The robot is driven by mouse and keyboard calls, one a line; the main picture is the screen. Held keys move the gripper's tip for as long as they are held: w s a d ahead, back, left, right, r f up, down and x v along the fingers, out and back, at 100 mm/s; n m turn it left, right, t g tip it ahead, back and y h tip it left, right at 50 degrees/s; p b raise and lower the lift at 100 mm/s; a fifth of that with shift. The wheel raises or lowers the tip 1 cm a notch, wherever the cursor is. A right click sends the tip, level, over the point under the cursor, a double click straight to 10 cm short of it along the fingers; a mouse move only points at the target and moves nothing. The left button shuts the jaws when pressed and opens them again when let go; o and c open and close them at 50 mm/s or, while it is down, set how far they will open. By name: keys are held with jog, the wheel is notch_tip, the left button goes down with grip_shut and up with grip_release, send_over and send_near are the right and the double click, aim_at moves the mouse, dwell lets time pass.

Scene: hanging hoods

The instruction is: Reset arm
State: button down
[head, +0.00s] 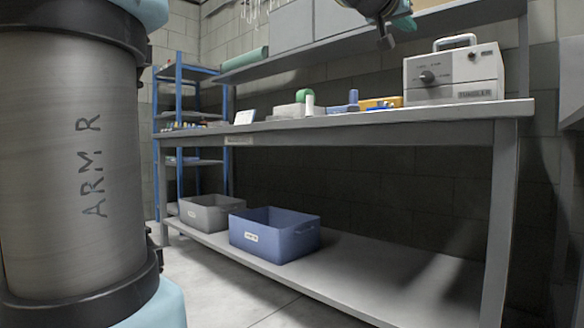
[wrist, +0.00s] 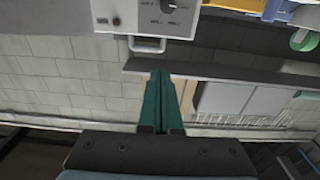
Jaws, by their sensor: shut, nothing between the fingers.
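My gripper (head: 386,40) shows at the top of the head view, only partly in frame, hanging above and in front of the workbench (head: 350,128). In the wrist view my gripper (wrist: 160,78) has its two green fingers together, with nothing between them. The wrist view is upside down, with the bench things along its top edge. The fingers point toward the wall and shelf, clear of any object. A grey column of my own arm, marked "ARM R", fills the left of the head view.
A grey instrument box (head: 455,76) with a handle stands at the bench's right end. A blue bin (head: 275,236) and grey bin (head: 212,212) sit on the lower shelf. An upper shelf (head: 330,48) runs above.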

jog(key=w+a+f+n+g+y+p, duration=0.1)
jog(key=w+a+f+g+y+p, duration=0.15)
jog(key=a+f, duration=0.45)
jog(key=w+a+f+n+g+y+p, duration=0.1)
jog(key=w+a+f+n+y+p, duration=0.2)
jog(key=f, duration=0.9)
jog(key=w+a+f+g+y+p, duration=0.1)
jog(key=a+f+y+p, duration=0.25)
jog(key=f, duration=0.55)
jog(key=s+a+f+n+g+y+p, duration=0.3)
jog(key=s+a+f+g+p, duration=0.45)
jog(key=s+a+f, duration=1)
notch_tip(320, 180, up, 38)
jog(key=p, duration=3.7)
jog(key=shift+p, duration=0.4)
